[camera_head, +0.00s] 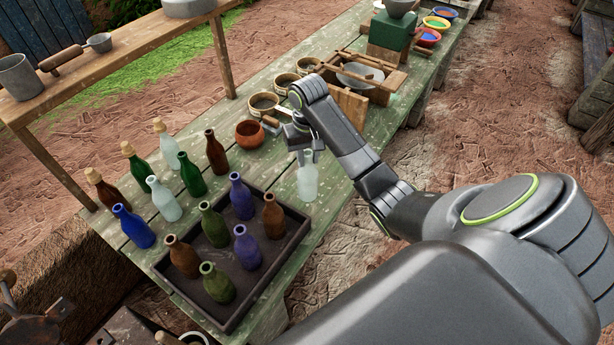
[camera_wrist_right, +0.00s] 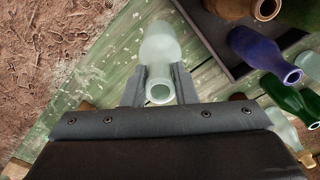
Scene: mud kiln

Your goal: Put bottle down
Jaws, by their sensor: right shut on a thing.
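A pale frosted glass bottle (camera_head: 308,180) is upright at the near right edge of the green worktable (camera_head: 335,205), to the right of the dark tray. My right gripper (camera_head: 306,154) is shut on its neck from above. In the right wrist view the two fingers (camera_wrist_right: 159,88) sit on either side of the neck of the frosted bottle (camera_wrist_right: 160,52), with its mouth facing the camera. I cannot tell whether its base touches the table. My left gripper is not in view.
A dark tray (camera_head: 268,278) holds several brown, green and purple bottles. More bottles, including a blue one (camera_head: 134,227), stand left of it. A clay bowl (camera_head: 250,134) and sieves (camera_head: 264,104) stand farther back. Some bare tabletop lies around the held bottle.

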